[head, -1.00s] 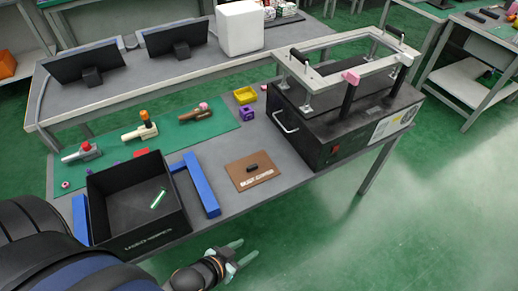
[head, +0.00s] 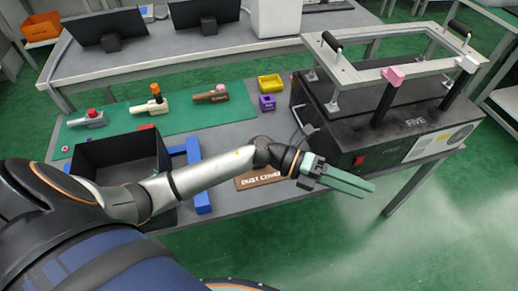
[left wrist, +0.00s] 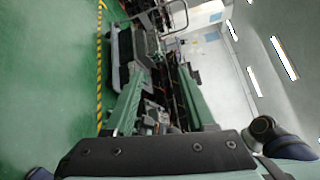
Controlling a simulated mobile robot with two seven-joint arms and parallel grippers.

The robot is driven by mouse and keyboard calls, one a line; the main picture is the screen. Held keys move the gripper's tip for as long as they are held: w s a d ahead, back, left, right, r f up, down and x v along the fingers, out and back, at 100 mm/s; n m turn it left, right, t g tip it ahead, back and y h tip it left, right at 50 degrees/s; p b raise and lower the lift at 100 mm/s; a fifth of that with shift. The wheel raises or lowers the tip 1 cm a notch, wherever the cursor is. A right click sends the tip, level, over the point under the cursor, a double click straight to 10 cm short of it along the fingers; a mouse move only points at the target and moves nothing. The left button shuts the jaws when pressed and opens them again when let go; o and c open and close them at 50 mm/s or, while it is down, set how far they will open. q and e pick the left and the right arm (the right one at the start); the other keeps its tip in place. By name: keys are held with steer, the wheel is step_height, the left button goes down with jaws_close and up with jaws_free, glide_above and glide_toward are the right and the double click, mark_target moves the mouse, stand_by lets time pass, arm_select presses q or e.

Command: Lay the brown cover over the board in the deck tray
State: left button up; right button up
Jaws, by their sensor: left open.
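The brown cover (head: 246,184), a flat plate with white lettering, lies on the grey table. My left forearm and wrist pass above it and hide most of it. The black open tray (head: 112,152) stands at the left of the table, its front and right side largely hidden by my left arm. I cannot make out a board inside it. My left gripper (head: 368,191) is open and empty, stretched past the cover to the right, in front of the black machine. Its two green fingers (left wrist: 160,70) are apart in the left wrist view. My right gripper is not in view.
The black machine (head: 400,133) with a raised metal frame stands close behind my left gripper. Blue bars (head: 195,165) flank the tray. A green mat (head: 190,113) with several tools lies behind, beside yellow (head: 269,82) and purple (head: 267,102) bins.

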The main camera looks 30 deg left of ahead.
arm_select(q)
steer(key=w+a+f+m+g+y+b, duration=0.4)
steer(key=a+f+m+y, duration=0.3)
steer(key=a+f+y, duration=0.45)
steer(key=w+a+r+t+y+b, duration=0.1)
steer(key=w+a+r+y, duration=0.15)
steer(key=a, duration=0.55)
steer(key=w+a+r+y, duration=0.1)
steer(key=a+y, duration=0.2)
steer(key=a, duration=0.5)
steer(key=f, duration=0.4)
steer(key=f+b, duration=0.1)
steer(key=f, duration=0.1)
steer(key=shift+s+a, duration=0.2)
steer(key=shift+a, duration=0.05)
steer(key=shift+s+f+b, duration=0.2)
steer(key=shift+s+f, duration=0.05)
steer(key=shift+f, duration=1.3)
steer(key=shift+s+f+b, duration=0.2)
steer(key=shift+f, duration=1.3)
steer(key=shift+c, duration=0.2)
jaws_close()
steer(key=shift+r, duration=0.1)
